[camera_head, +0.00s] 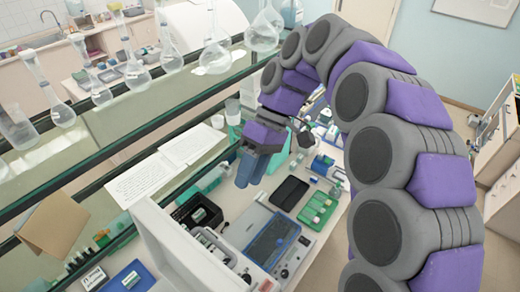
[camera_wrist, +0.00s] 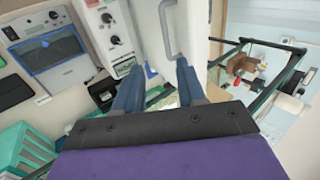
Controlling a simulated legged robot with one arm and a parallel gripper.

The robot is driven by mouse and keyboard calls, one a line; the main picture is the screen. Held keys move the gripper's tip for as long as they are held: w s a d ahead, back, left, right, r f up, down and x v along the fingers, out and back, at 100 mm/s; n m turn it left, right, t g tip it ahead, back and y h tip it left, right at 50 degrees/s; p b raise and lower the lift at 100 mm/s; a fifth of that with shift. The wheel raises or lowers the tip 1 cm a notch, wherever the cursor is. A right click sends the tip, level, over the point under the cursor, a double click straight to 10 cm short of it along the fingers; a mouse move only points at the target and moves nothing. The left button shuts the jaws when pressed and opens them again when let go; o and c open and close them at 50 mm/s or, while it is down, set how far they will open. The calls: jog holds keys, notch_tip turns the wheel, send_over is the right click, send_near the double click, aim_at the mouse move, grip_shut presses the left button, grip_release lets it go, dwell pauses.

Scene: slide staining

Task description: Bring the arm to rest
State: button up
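My arm curves up and over the bench from the right of the head view. My gripper (camera_head: 248,170) points down above the bench, just in front of the rail of the glass shelf. In the wrist view, the two blue fingers of my gripper (camera_wrist: 159,72) are apart, with nothing held between them. The fingertips look out over a white housing with a grey handle (camera_wrist: 170,30). Whether the fingers touch anything below cannot be told.
A blue-lidded device (camera_head: 272,243), a black pad (camera_head: 289,194) and a green rack (camera_head: 318,209) lie on the bench below. Glass flasks (camera_head: 130,70) stand along the shelf at left. Paper sheets (camera_head: 148,183) lie behind. Open floor (camera_head: 458,125) shows at right.

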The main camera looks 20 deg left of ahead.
jog(key=s+d+f+m+t+h+b, duration=0.1)
jog(key=s+d+f+m+b, duration=0.3)
jog(key=f, duration=0.8)
jog(key=s+d+f+m+t+b, duration=0.2)
jog(key=s+d+f+m+b, duration=0.3)
jog(key=s+d+f+b, duration=0.4)
jog(key=s+d+f+m+t+h+b, duration=0.1)
jog(key=s+d+f+m+b, duration=0.3)
jog(key=d+f+b, duration=0.9)
jog(key=s+d+f, duration=0.1)
jog(key=s+f, duration=0.1)
jog(key=s, duration=0.1)
jog(key=shift+d+f+t+h, duration=0.2)
jog(key=shift+f+t+h, duration=0.1)
jog(key=shift+f, duration=0.1)
